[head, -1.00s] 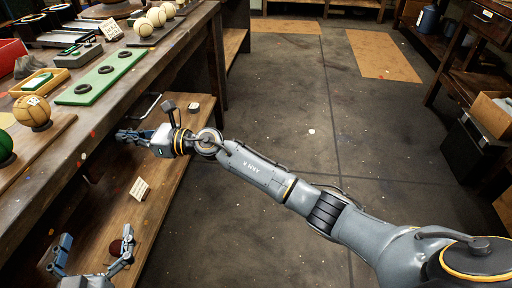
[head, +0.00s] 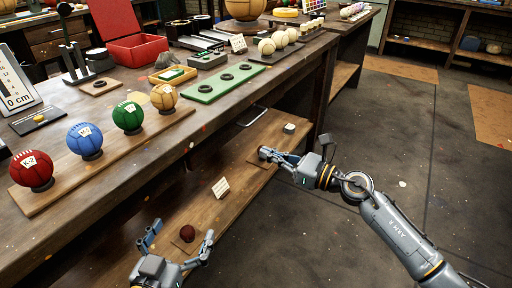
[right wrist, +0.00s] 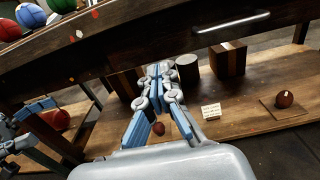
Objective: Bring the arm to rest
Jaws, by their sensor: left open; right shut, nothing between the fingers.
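My right gripper (head: 268,154) is shut and empty, reaching over the lower shelf (head: 240,200) of the bench. It also shows in the right wrist view (right wrist: 157,72), its fingertips together. My left gripper (head: 178,240) is open at the bottom of the head view, with its fingers spread. A small dark red ball (head: 187,233) shows between its fingers in the picture; I cannot tell how far apart they are in depth. At the left edge of the right wrist view, part of my left gripper (right wrist: 22,130) shows near a red ball (right wrist: 59,119).
The bench top holds red (head: 31,169), blue (head: 85,138), green (head: 128,116) and tan (head: 164,96) balls on a wooden board. A green board (head: 215,88) with dark rings lies beyond. A white card (head: 220,187) stands on the shelf. The floor at right (head: 400,150) is clear.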

